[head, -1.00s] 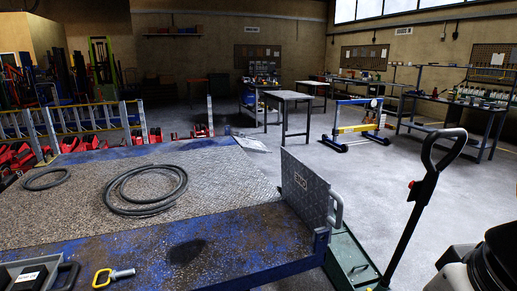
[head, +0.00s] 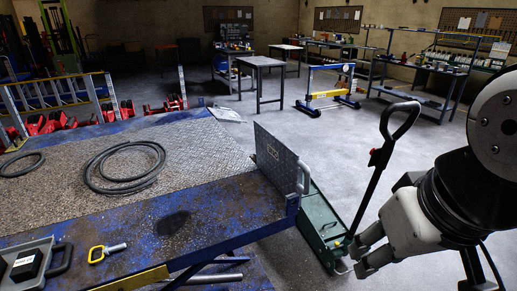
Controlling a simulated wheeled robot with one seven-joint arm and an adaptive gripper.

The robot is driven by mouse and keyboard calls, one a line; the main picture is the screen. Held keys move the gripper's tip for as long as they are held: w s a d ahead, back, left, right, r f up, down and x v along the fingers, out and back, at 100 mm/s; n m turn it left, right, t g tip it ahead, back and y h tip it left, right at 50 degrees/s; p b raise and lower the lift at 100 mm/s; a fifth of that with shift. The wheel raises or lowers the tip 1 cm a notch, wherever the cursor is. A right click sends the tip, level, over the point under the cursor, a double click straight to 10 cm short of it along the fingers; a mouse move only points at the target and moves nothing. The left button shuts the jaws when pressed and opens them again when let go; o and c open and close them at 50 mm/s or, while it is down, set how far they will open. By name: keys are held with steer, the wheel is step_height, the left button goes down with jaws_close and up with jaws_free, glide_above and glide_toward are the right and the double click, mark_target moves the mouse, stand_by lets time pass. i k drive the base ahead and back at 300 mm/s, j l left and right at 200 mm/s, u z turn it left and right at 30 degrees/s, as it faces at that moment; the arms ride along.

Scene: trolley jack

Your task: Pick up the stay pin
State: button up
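The stay pin (head: 107,252) is a short metal pin with a yellow loop handle. It lies on the worn blue front edge of the lift platform (head: 230,205) at lower left in the head view, just right of a grey tray. My gripper (head: 358,256) is at the right, in front of the green box, far to the right of the pin. Its two dark fingers appear apart, with nothing seen between them. The pin is fully in view.
The grey tray (head: 38,252) holds a black labelled box. A coiled hose (head: 125,185) lies on the platform. An upright metal plate (head: 278,160) stands at its right corner.

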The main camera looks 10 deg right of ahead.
mark_target(106, 250)
steer(key=u, duration=1.25)
